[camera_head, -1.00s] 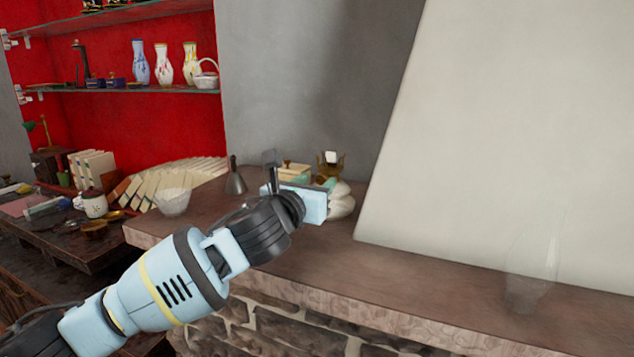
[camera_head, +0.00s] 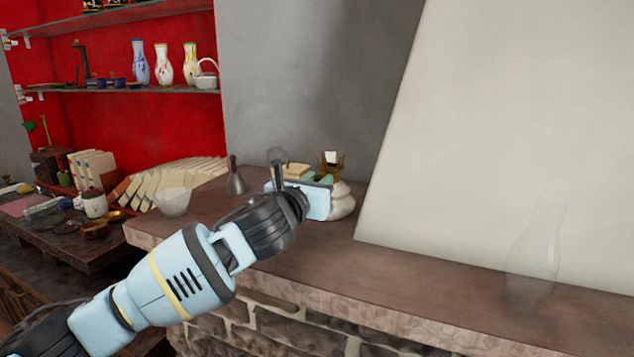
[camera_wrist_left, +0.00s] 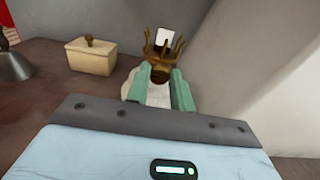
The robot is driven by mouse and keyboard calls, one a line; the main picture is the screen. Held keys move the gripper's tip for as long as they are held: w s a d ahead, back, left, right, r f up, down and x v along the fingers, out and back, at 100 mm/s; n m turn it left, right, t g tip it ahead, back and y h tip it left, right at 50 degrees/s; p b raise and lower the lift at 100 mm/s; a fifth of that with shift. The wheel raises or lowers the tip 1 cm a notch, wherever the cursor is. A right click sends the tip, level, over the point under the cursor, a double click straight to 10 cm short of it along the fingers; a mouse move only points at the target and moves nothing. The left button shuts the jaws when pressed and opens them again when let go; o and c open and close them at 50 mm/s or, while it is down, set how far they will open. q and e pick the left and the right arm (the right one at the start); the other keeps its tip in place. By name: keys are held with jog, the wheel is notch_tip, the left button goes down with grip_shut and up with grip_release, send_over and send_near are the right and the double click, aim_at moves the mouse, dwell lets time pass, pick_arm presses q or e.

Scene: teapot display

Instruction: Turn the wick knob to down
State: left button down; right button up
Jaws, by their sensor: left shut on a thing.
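The oil lamp has a white, rounded base (camera_head: 343,203) and a brass burner (camera_head: 331,162) with prongs around a white wick. It stands on the stone ledge near the wall. In the left wrist view the burner (camera_wrist_left: 163,50) rises just beyond my fingers, with the brass wick knob (camera_wrist_left: 159,73) low on its near side. My left gripper (camera_wrist_left: 157,84) has its green fingers on either side of the knob and is shut on it. In the head view my left gripper (camera_head: 325,183) partly hides the lamp and the knob. My right gripper is not in view.
A cream lidded box (camera_wrist_left: 91,57) and a grey cone-shaped vessel (camera_head: 235,180) stand left of the lamp. A clear glass chimney (camera_head: 536,255) stands on the ledge at right. A slanted pale wall (camera_head: 500,130) rises behind. A glass bowl (camera_head: 173,201) is at left.

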pick_arm(q)
jog(key=shift+n, duration=3.5)
jog(key=c, duration=1.2)
grip_release()
jog(key=shift+c, duration=0.2)
jog(key=shift+s+a, duration=0.1)
jog(key=shift+v, duration=3.8)
